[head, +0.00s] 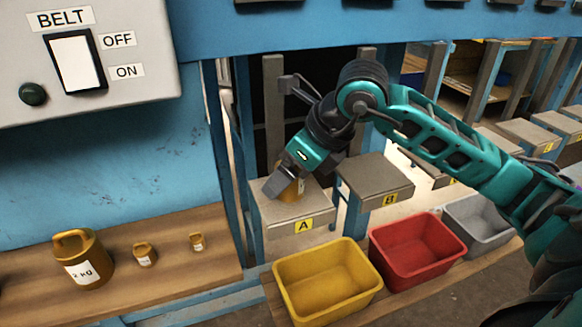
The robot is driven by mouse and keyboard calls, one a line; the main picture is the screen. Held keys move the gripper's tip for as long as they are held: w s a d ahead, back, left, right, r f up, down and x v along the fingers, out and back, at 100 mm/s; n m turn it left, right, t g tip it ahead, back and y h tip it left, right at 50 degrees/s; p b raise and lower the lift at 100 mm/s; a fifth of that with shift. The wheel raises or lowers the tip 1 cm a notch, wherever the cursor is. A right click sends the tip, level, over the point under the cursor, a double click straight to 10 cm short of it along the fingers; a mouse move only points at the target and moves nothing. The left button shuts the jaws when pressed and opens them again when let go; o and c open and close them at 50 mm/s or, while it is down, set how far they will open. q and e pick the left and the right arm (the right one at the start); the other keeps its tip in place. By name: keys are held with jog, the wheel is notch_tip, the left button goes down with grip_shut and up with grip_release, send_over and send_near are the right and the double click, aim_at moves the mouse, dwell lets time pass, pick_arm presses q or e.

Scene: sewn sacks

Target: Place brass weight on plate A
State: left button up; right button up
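A brass weight (294,190) is at plate A (283,222), the grey plate with the yellow "A" label. It is partly hidden by my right gripper, and I cannot tell if its base rests on the plate or is slightly above it. My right gripper (278,184) reaches in from the right and points down at this weight. One grey finger covers the weight's left front; the other finger is hidden, so its grip is unclear. Other brass weights stand on the wooden shelf at left: a large 2 KG one (84,262), a small one (145,255) and a smaller one (197,242). My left gripper is out of view.
Plate B (376,178) stands right of plate A, with more plates behind. Yellow (328,283), red (420,250) and grey (480,222) bins stand in front. A grey belt switch box (120,30) is at upper left. The wooden shelf (190,280) has bare room.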

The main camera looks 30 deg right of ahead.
jog(key=shift+r, duration=0.15)
jog(key=v, duration=1.2)
jog(key=shift+p, duration=0.35)
